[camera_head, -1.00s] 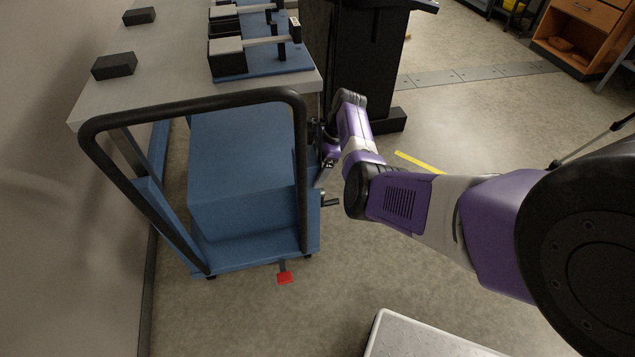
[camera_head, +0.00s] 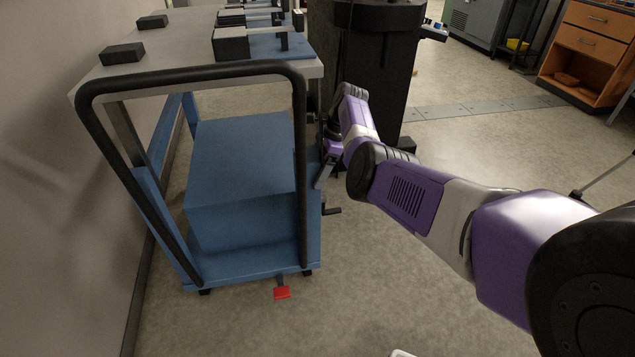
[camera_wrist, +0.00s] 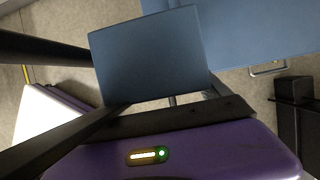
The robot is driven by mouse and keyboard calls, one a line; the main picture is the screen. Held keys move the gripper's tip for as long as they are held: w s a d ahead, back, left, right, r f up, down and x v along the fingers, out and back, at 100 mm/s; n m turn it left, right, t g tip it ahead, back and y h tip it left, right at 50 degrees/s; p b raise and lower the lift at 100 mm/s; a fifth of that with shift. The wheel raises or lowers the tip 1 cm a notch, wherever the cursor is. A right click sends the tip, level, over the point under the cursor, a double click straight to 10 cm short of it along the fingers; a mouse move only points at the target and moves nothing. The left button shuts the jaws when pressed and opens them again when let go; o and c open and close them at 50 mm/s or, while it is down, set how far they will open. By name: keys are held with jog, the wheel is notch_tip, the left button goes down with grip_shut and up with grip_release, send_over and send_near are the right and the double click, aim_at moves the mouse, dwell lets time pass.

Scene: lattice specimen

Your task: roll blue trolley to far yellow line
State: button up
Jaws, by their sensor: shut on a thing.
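The blue trolley (camera_head: 245,262) stands at left in the head view, with a black tubular push handle (camera_head: 190,72) and a large blue box-shaped body on its deck. A red pedal (camera_head: 282,293) sticks out at its near edge. My gripper (camera_head: 322,148) is at the right post of the handle, shut on it; the fingertips are partly hidden. In the wrist view, blue surfaces (camera_wrist: 150,55) and dark bars show close up. A thin yellow strip (camera_wrist: 26,74) shows at that view's left edge. No yellow line shows in the head view now.
A tall black cabinet (camera_head: 365,75) stands right of the table. An orange drawer unit (camera_head: 590,50) is at far right. Open floor lies right of the trolley, beyond my arm.

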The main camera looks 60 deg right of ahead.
jog(key=w+d+b, duration=0.2)
jog(key=b, duration=0.5)
jog(key=shift+d+b, duration=0.3)
jog(key=shift+d, duration=0.05)
jog(key=shift+r, duration=0.1)
